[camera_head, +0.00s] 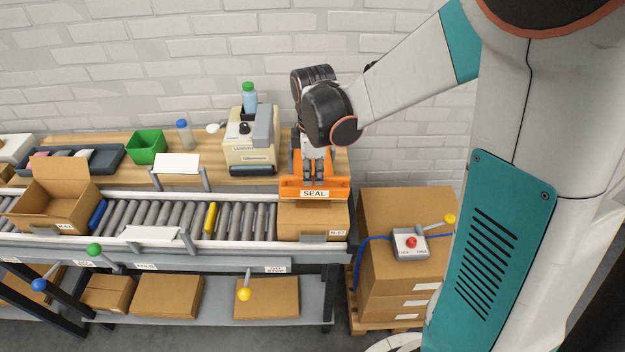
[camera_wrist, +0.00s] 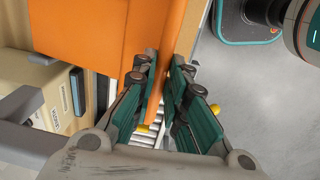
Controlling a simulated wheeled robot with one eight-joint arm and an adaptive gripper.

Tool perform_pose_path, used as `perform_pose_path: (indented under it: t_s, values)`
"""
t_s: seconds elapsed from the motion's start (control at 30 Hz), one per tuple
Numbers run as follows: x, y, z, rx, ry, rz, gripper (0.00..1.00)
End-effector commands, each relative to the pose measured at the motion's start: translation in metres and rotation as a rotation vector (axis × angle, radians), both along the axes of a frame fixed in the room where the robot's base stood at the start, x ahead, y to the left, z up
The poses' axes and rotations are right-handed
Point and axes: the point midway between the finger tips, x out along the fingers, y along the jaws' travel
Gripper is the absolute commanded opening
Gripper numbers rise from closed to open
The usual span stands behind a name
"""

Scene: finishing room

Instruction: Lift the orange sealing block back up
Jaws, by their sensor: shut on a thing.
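The orange sealing block (camera_head: 336,187) carries a SEAL label and sits at the right end of the roller conveyor, low against the top of a closed cardboard box (camera_head: 312,222). I cannot tell whether it touches the box. My gripper (camera_head: 314,181) reaches down to the block from above. In the wrist view, my gripper's teal fingers (camera_wrist: 163,95) are shut on an orange upright part of the sealing block (camera_wrist: 100,35). The fingertips are partly hidden by the finger links.
The conveyor (camera_head: 150,215) holds an open cardboard box (camera_head: 50,205) at the left. A beige label machine (camera_head: 240,152) stands just left of the block. Stacked boxes (camera_head: 385,260) with a red-button control box (camera_head: 411,243) stand at the right. A green bin (camera_head: 147,147) is on the back bench.

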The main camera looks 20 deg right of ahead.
Motion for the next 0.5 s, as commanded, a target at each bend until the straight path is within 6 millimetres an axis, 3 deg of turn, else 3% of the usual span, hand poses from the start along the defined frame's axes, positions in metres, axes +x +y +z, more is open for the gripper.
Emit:
perform_pose_path:
  t_s: [0.03, 0.2, 0.5]
  values:
    - [0.007, -0.003, 0.015, -0.001, -0.005, -0.002, 0.0]
    - [0.03, -0.013, 0.046, -0.002, -0.006, -0.003, 0.0]
    - [0.08, -0.032, 0.088, -0.003, -0.01, -0.004, 0.0]
